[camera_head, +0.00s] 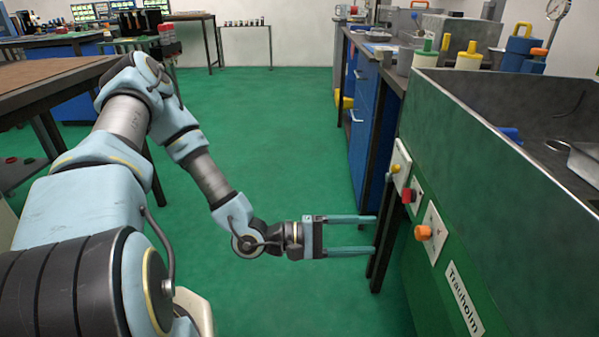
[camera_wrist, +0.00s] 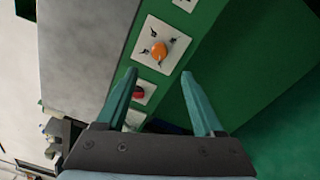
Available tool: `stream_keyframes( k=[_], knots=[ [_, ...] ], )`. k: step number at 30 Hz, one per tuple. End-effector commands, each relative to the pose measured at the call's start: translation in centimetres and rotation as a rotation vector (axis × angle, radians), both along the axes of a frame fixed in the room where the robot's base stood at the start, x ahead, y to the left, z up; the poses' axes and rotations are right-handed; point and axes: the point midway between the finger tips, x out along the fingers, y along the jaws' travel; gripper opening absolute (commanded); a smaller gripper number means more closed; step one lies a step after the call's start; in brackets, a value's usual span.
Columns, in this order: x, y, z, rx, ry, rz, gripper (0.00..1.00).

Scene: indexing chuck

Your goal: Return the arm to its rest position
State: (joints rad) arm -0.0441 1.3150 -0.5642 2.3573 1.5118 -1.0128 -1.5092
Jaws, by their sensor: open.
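My gripper (camera_head: 352,234) is open and empty, its two blue-green fingers held apart and pointing right toward the green machine (camera_head: 438,262). My arm reaches forward from the lower left and bends down to the gripper. In the wrist view my gripper (camera_wrist: 172,80) shows both fingers spread, with nothing between them. The machine's orange knob (camera_head: 423,232) on a white plate is to the right of the fingertips. The orange knob also shows in the wrist view (camera_wrist: 159,50) beyond the fingertips. I see no contact with the knob.
A red button (camera_head: 407,195) and a yellow knob (camera_head: 395,168) sit on the same machine front. A brown-topped table (camera_head: 50,75) stands close to my arm on the left. Blue cabinets (camera_head: 363,120) stand behind the machine. The green floor (camera_head: 270,120) in the middle is clear.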

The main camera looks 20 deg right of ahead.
Motion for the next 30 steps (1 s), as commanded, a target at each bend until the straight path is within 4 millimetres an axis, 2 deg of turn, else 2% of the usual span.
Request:
stream_keyframes(
  k=[5,8,11,12,16,20,23,27,30],
  knots=[
    [0.8,0.3,-0.8,0.054,-0.06,0.009,0.69],
    [2.8,1.4,-2.7,0.179,-0.194,0.029,0.69],
    [6.3,4.0,-5.0,0.37,-0.386,0.05,0.69],
    [7.8,5.4,-5.7,0.454,-0.463,0.056,0.69],
    [12.7,10.9,-6.5,0.723,-0.675,0.057,0.69],
    [16.5,17.2,-5.0,0.977,-0.818,0.046,0.69],
    [18.1,22.0,-2.7,1.153,-0.877,0.03,0.69],
    [18.5,27.8,1.6,1.349,-0.887,0.009,0.69],
    [17.6,30.6,4.3,1.431,-0.859,-0.002,0.69]
  ],
)
